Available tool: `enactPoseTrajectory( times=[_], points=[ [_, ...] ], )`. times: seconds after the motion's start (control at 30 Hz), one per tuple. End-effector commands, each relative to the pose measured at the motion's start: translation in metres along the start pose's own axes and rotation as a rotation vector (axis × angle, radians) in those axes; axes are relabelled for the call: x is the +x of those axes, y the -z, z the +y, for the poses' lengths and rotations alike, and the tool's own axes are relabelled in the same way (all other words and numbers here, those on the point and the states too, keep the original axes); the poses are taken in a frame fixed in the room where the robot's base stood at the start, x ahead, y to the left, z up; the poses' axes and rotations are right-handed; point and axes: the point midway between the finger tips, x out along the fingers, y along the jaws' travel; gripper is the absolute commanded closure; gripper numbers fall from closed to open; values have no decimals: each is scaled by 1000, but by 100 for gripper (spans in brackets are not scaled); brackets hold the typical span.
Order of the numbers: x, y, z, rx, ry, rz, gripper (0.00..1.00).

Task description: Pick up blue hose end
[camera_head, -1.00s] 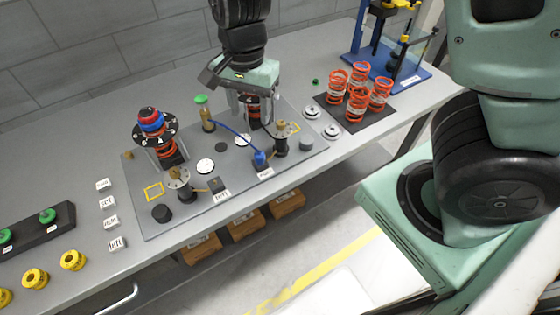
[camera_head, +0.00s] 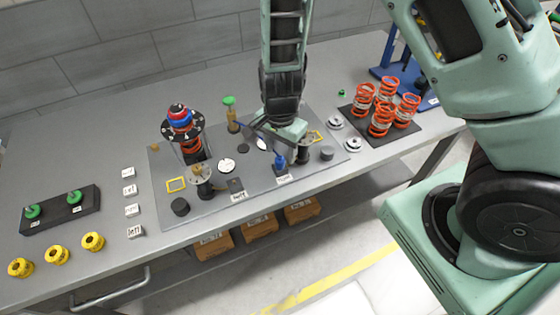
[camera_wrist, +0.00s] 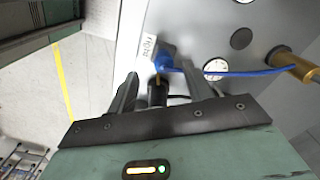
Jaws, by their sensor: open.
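The blue hose end (camera_head: 280,161) stands on the grey fixture plate (camera_head: 216,196), by the "right" label, in the head view. In the wrist view the blue hose end (camera_wrist: 166,61) lies just beyond my fingertips, close to the white label. Its thin blue hose (camera_wrist: 235,72) runs right to a brass fitting (camera_wrist: 288,62). My gripper (camera_head: 288,142) is above and behind the hose end in the head view. In the wrist view my gripper (camera_wrist: 158,84) has its fingers apart, with a dark cylinder between or below them. Whether they touch anything cannot be told.
A spring tower with a blue-and-red top (camera_head: 182,118) stands further left. Orange springs (camera_head: 383,119) fill a dark mat at right. Yellow rings (camera_head: 57,255) lie front left. The table's left back is clear.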

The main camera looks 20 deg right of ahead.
Motion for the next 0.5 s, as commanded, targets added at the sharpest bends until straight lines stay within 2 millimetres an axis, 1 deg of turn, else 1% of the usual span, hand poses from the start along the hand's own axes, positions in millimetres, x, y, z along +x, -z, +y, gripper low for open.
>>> enactPoseTrajectory(
  times=[0.3, 0.4, 0.5],
  points=[
    [37, 5, -4, 1, -3, -2, 49],
    [45, 4, -4, 0, -1, -2, 49],
    [48, 4, -4, 0, 0, -2, 49]
  ],
)
